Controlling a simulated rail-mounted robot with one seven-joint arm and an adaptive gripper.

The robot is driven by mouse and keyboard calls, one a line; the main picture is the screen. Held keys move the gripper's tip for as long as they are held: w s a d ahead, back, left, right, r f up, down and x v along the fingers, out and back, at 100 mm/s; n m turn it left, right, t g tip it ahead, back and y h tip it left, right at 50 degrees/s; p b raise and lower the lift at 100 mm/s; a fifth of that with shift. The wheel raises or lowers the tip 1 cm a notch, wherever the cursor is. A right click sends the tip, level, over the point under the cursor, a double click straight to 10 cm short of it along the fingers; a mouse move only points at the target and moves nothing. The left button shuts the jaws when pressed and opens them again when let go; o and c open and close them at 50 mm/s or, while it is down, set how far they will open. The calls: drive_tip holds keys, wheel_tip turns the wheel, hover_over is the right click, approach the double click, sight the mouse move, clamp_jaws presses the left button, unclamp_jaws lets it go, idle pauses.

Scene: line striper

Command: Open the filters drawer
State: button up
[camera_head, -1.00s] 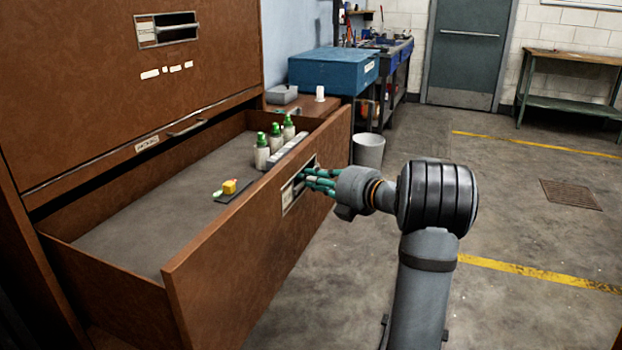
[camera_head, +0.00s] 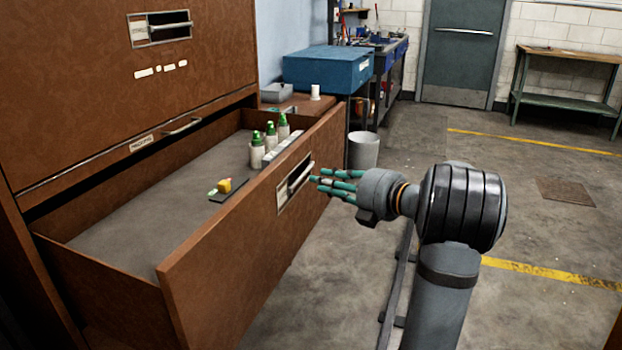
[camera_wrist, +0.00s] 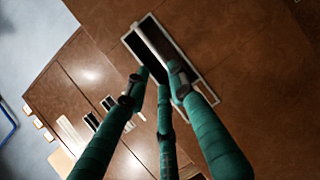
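A large brown drawer (camera_head: 225,255) stands pulled well out of the brown cabinet (camera_head: 75,90). Its recessed handle (camera_head: 295,183) is on the front panel. I cannot read which label it bears. My gripper (camera_head: 318,180) is just to the right of that handle, apart from it, with its green-jointed fingers pointing at it. The fingers are spread and hold nothing. In the wrist view the fingers (camera_wrist: 155,85) reach toward the framed handle (camera_wrist: 165,50), which lies ahead of them, partly covered by the fingers.
Green-topped bottles (camera_head: 270,138) and a small yellow item (camera_head: 224,185) are in the drawer. A grey bin (camera_head: 363,150) and blue box (camera_head: 325,70) stand behind. The floor to the right is open.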

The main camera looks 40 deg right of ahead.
sight(303, 176)
drive_tip(key=s, duration=0.5)
drive_tip(key=shift+s+d+r, duration=0.1)
drive_tip(key=shift+d+r, duration=0.1)
drive_tip(key=shift+r, duration=0.2)
drive_tip(key=w, duration=0.4)
drive_tip(key=w+f, duration=0.1)
drive_tip(key=w, duration=0.3)
drive_tip(key=w+a+f, duration=0.1)
drive_tip(key=w, duration=0.3)
drive_tip(key=shift+w, duration=0.1)
drive_tip(key=shift+w+a, duration=0.15)
drive_tip(key=shift+a, duration=0.05)
